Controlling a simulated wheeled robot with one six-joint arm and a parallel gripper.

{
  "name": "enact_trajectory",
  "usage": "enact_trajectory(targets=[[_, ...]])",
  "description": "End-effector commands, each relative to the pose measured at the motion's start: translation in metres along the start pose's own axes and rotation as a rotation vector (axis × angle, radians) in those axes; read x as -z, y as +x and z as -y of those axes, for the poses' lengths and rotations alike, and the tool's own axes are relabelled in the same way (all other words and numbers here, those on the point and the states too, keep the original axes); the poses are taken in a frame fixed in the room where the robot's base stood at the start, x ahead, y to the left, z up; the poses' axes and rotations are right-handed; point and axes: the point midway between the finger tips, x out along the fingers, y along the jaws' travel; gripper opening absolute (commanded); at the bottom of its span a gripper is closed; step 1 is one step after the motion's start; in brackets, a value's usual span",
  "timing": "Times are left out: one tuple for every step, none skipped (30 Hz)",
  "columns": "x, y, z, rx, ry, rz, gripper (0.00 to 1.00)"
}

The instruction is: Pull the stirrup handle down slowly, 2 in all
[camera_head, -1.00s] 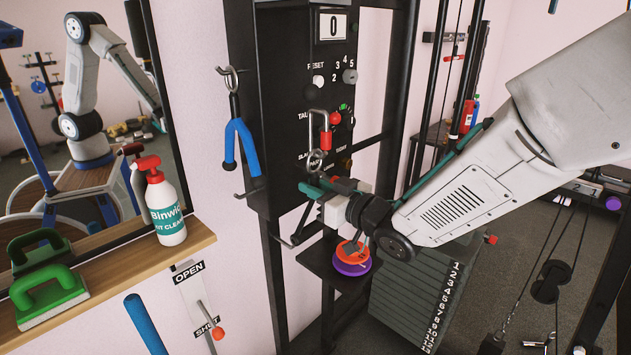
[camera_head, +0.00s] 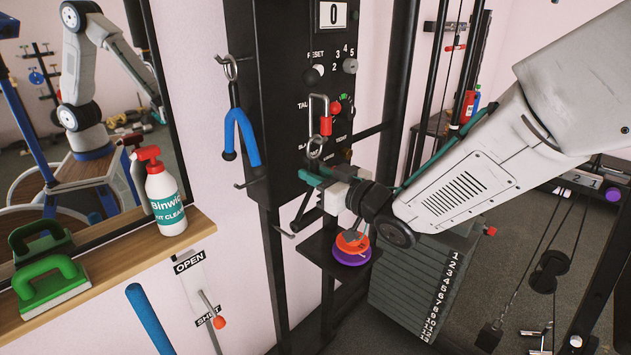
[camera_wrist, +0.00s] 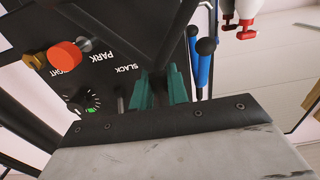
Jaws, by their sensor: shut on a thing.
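My gripper (camera_head: 322,182) is at the front of the black machine panel, below the hanging carabiner and ring. Its teal fingers (camera_wrist: 163,88) are closed together in the wrist view. They are shut on the stirrup handle, whose dark side bar (camera_wrist: 174,38) seems to run up from between them. The fingers hide most of the handle, and in the head view I cannot make it out clearly.
Orange and purple discs (camera_head: 352,248) lie on a small shelf below my gripper. The weight stack (camera_head: 405,290) stands behind. A spray bottle (camera_head: 165,197) and green brush (camera_head: 50,280) are on the wooden ledge.

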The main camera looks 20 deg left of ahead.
Motion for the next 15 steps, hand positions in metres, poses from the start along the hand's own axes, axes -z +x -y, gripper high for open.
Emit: enact_trajectory(targets=[[-0.002, -0.001, 0.0, 0.0, 0.002, 0.006, 0.0], [-0.002, -0.001, 0.0, 0.0, 0.002, 0.006, 0.0], [-0.002, -0.001, 0.0, 0.0, 0.002, 0.006, 0.0], [-0.002, -0.001, 0.0, -0.001, 0.002, 0.006, 0.0], [-0.002, -0.001, 0.0, -0.001, 0.002, 0.006, 0.0], [-0.002, -0.001, 0.0, -0.001, 0.002, 0.006, 0.0], [-0.002, -0.001, 0.0, -0.001, 0.002, 0.006, 0.0], [-0.002, -0.001, 0.0, -0.001, 0.002, 0.006, 0.0], [-0.001, -0.001, 0.0, -0.001, 0.002, 0.006, 0.0], [-0.001, -0.001, 0.0, -0.001, 0.001, 0.006, 0.0], [0.001, -0.001, 0.0, -0.001, 0.001, 0.005, 0.0], [0.003, -0.001, 0.0, -0.001, 0.001, 0.005, 0.0], [0.005, -0.001, 0.0, -0.001, 0.0, 0.005, 0.0], [0.007, -0.001, 0.0, -0.001, 0.0, 0.004, 0.0], [0.011, -0.001, 0.0, -0.001, 0.0, 0.004, 0.0]])
